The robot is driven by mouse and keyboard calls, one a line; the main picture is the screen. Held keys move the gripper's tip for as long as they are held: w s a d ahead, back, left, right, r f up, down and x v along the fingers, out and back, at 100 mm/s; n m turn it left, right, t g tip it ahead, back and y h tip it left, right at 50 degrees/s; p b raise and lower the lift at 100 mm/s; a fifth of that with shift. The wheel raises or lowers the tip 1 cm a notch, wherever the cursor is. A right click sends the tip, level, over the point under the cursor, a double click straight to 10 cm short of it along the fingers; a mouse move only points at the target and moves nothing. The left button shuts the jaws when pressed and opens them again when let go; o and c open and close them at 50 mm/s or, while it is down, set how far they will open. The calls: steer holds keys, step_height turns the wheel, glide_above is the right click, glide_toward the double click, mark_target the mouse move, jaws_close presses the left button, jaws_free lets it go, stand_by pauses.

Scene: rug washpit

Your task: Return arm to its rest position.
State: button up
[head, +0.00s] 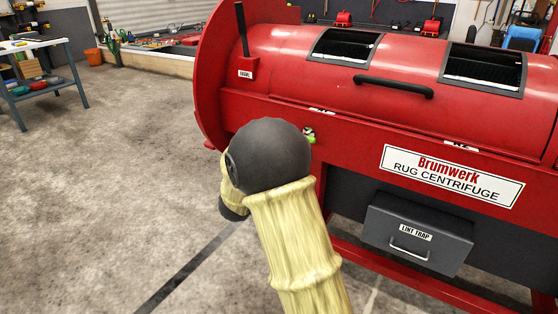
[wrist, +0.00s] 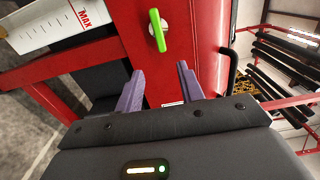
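My arm, cream-sleeved with a dark grey rounded joint, reaches up in front of a red rug centrifuge (head: 290,75) in the head view. My gripper is hidden behind that joint there. In the wrist view my gripper (wrist: 160,68) shows two purple fingers standing apart with nothing held between them. The red front of the centrifuge lies beyond the fingers. A green handle (wrist: 158,30) on the red surface is ahead of the fingertips, apart from them. It also shows partly in the head view (head: 309,134), just past my arm joint.
A grey lint trap drawer (head: 415,238) juts from the centrifuge's lower front, right of my arm. A black lever (head: 242,30) rises at its left end. A white panel marked MAX (wrist: 55,22) shows at upper left. A workbench (head: 40,75) stands far left; floor between is clear.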

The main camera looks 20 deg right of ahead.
steer(key=shift+v, duration=1.2)
